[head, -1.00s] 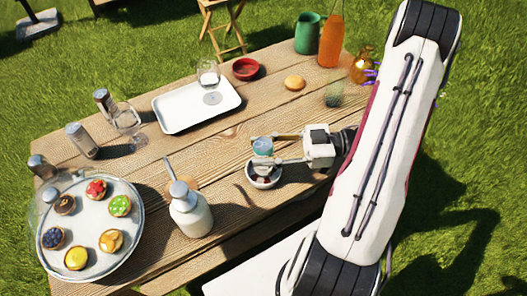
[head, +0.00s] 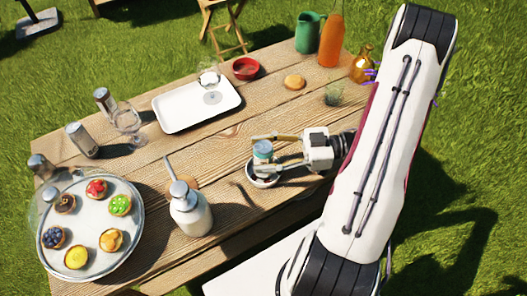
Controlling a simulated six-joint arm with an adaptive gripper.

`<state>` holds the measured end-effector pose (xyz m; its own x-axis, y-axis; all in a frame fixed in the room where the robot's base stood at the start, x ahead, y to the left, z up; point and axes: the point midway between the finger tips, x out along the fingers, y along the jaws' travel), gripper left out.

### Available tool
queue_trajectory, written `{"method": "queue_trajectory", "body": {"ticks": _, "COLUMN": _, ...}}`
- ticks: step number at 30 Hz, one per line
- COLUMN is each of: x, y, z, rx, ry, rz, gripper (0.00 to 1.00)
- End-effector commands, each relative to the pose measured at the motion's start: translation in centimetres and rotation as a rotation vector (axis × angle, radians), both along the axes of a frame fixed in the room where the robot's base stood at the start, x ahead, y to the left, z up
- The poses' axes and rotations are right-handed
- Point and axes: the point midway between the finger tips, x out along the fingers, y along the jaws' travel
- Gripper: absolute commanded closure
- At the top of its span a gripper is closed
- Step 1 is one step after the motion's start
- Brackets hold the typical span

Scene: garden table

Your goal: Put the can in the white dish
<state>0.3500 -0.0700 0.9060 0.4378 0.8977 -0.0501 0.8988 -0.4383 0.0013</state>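The can (head: 262,149), with a blue-green top, stands roughly upright over the small white dish (head: 262,184) near the table's front edge. Its lower part appears to be inside the dish, though a finger hides much of where they meet. My gripper (head: 257,153) comes in from the right with one finger on the far side of the can and one on the near side. The fingers are spread, with a gap visible between the far finger and the can. The near finger crosses in front of the can's lower part and the dish.
A white bottle (head: 190,212) stands left of the dish, and a pastry tray (head: 128,235) is farther left. A white tray (head: 178,118) holding a glass lies behind. A bun (head: 294,82), green glass (head: 333,93) and orange bottle (head: 331,42) stand at the back right.

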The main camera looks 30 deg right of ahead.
Motion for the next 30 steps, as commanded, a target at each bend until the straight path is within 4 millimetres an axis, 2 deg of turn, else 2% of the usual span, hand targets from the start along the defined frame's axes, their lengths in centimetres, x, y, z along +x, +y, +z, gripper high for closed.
{"method": "queue_trajectory", "body": {"ticks": 10, "x": 0.0, "y": 0.0, "z": 0.4, "rx": 0.0, "ry": -0.001, "rz": 0.0, "gripper": 0.48}}
{"method": "queue_trajectory", "body": {"ticks": 14, "x": -0.4, "y": -0.9, "z": 0.4, "rx": -0.001, "ry": -0.001, "rz": -0.002, "gripper": 0.48}}
{"method": "queue_trajectory", "body": {"ticks": 20, "x": -1.3, "y": -2.8, "z": 0.5, "rx": -0.001, "ry": -0.002, "rz": -0.003, "gripper": 0.48}}
{"method": "queue_trajectory", "body": {"ticks": 30, "x": -3.4, "y": -7.1, "z": 0.7, "rx": -0.002, "ry": -0.002, "rz": -0.004, "gripper": 0.48}}
